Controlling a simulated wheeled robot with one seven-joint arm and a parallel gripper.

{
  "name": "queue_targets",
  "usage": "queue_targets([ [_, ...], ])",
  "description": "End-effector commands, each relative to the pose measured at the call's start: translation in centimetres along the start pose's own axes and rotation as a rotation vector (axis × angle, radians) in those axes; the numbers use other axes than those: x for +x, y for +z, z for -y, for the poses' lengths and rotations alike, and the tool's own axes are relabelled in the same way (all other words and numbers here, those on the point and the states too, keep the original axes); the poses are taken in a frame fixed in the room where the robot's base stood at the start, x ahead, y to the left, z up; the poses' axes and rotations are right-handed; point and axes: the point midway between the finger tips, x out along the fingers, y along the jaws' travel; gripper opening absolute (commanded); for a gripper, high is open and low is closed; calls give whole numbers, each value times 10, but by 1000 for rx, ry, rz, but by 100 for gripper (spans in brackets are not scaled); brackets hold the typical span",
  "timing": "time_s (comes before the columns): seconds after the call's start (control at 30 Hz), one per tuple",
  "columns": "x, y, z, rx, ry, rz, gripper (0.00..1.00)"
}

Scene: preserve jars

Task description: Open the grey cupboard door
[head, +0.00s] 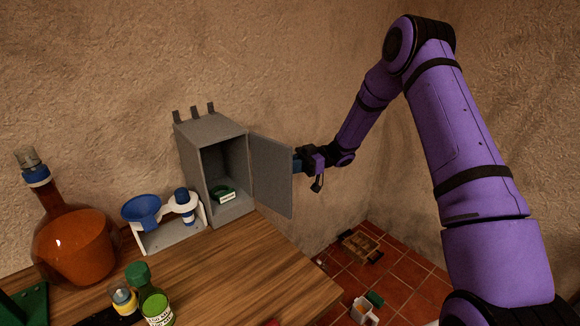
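The grey cupboard (211,134) stands at the back of the wooden counter, against the wall. Its grey door (271,175) is swung wide open to the right, showing the inside. A dark green ring-like item with a white label (226,197) sits on the cupboard floor. My gripper (301,163) is at the door's outer right edge, partly hidden behind the door. Its fingertips are too hidden to tell whether they are open or shut on a handle.
A white stand (172,238) with a blue funnel (141,208) is left of the cupboard. A large amber bottle (75,250) and a green-capped bottle (154,303) stand on the counter (235,275). A wooden crate (361,246) and a jug (363,311) are on the tiled floor.

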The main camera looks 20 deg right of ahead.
Motion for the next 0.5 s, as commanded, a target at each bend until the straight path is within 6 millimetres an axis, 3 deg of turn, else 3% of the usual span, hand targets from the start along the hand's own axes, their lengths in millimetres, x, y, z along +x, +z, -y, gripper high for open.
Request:
queue_targets([
  [0.47,3,-1,-1,-2,-2,-3,0],
  [0.5,3,-1,-1,-2,-3,-3,25],
])
